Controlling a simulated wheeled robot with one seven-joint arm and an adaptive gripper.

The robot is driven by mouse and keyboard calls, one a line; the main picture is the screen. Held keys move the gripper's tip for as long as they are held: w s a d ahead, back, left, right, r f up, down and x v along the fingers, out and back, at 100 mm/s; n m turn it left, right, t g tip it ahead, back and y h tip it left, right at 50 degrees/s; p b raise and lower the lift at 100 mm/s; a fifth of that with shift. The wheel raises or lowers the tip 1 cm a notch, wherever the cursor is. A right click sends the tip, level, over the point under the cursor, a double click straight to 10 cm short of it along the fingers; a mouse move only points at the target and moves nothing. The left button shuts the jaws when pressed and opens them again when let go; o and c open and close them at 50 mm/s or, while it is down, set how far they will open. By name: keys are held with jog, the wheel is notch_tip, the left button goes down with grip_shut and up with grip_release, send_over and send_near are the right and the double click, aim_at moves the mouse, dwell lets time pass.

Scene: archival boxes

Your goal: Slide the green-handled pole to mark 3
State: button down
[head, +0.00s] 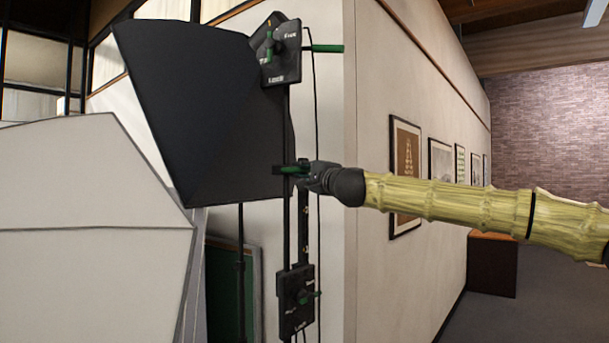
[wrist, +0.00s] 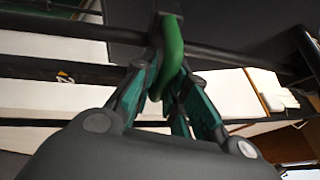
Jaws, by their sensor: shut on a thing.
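The black pole (head: 287,130) stands upright beside the wall corner. A green handle (head: 288,169) sticks out of it at mid-height. My gripper (head: 302,176) reaches in from the right and is shut on this handle. In the wrist view the green handle (wrist: 172,45) is curved and lies between the fingers of my gripper (wrist: 168,78), in front of a dark bar. A small yellow mark (wrist: 66,77) shows on a dark strip there, but I cannot read it surely. No mark 3 is readable in either view.
A black plate with a green lever (head: 281,53) sits at the top, and a similar one (head: 297,300) below my gripper. A large black hood (head: 205,110) is close on the left. The wall corner (head: 349,120) is close behind my gripper. Open floor lies at right.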

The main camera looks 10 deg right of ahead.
jog(key=shift+s+d+r, duration=0.1)
jog(key=shift+d+r, duration=0.1)
jog(key=shift+r, duration=0.4)
jog(key=c, duration=1.5)
grip_release()
jog(key=shift+a+f, duration=0.1)
jog(key=shift+f, duration=0.2)
jog(key=v, duration=1.1)
jog(key=shift+s, duration=0.4)
jog(key=shift+f, duration=0.15)
